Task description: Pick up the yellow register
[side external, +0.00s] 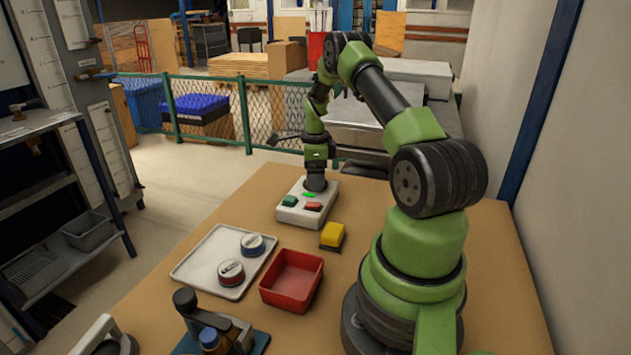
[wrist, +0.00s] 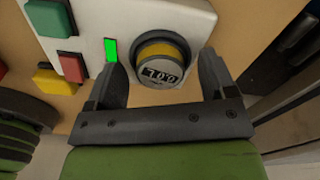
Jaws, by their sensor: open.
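The yellow register (wrist: 160,72) is a round dial with a yellow band, a dark rim and a pale number label. It sits in the white test box, and in the wrist view it is between the two fingers of my gripper (wrist: 162,78). The fingers are apart, one on each side of it; I cannot tell whether they touch it. In the side view my gripper (side external: 316,184) is low over the back of the white test box (side external: 290,214) and hides the register there.
The box has a green button (wrist: 50,17), a red button (wrist: 72,67) and a lit green lamp (wrist: 110,50). A yellow block (side external: 332,235) stands beside it. A pale tray (side external: 205,262) holds a blue register (side external: 252,244) and a red one (side external: 231,272). A red bin (side external: 292,280) is in front.

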